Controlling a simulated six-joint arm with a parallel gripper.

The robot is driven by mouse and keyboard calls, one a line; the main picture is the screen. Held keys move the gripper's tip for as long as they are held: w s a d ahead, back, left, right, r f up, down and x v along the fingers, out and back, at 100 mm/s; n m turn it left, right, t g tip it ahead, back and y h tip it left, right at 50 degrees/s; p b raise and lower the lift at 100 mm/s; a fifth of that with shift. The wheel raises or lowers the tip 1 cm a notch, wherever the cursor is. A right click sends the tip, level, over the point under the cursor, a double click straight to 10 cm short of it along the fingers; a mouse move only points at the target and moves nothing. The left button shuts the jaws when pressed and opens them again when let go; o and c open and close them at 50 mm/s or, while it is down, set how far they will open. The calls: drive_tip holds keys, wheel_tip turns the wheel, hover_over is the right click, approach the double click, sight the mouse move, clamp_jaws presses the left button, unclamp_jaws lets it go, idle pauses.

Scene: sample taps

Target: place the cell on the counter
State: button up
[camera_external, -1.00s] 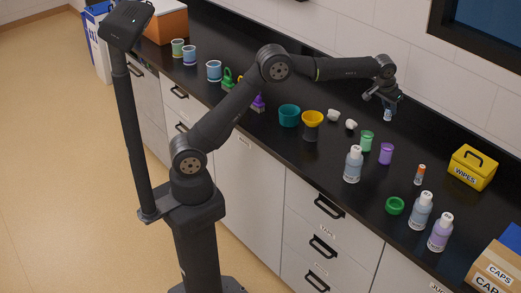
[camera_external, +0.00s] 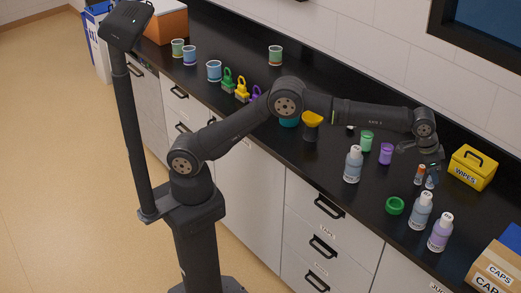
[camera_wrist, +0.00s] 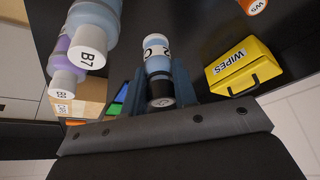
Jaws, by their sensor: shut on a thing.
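The cell (camera_wrist: 157,60) is a small light-blue vial with a white label and a dark end, seen close up in the wrist view. My gripper (camera_wrist: 158,84) is shut on it, with a blue-grey finger on each side. In the external view my gripper (camera_external: 431,164) is over the right part of the black counter (camera_external: 375,220), and the cell (camera_external: 432,181) hangs below it, looking upright. I cannot tell whether its lower end touches the counter.
An orange-and-white vial (camera_external: 419,175) stands just left of the cell. The yellow wipes box (camera_external: 472,168) is to the right. Bottles (camera_external: 421,211) (camera_external: 441,232) and a green ring-shaped cup (camera_external: 395,205) are in front.

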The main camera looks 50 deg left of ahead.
drive_tip(key=shift+w+a+f, duration=0.5)
drive_tip(key=shift+w+f, duration=1.2)
drive_tip(key=shift+f, duration=0.05)
drive_tip(key=shift+w+a+f, duration=0.55)
drive_tip(key=shift+w+f, duration=1.15)
drive_tip(key=shift+f, duration=0.05)
drive_tip(key=shift+w+a+f, duration=0.5)
drive_tip(key=shift+w+f, duration=1.2)
drive_tip(key=shift+f, duration=0.05)
drive_tip(key=shift+f, duration=0.2)
drive_tip(key=o, duration=1)
drive_tip(key=shift+r, duration=0.15)
drive_tip(key=shift+r, duration=0.25)
drive_tip(key=v, duration=1.1)
drive_tip(key=shift+s+a+r, duration=0.1)
drive_tip(key=shift+s+r, duration=0.05)
drive_tip(key=shift+r, duration=0.1)
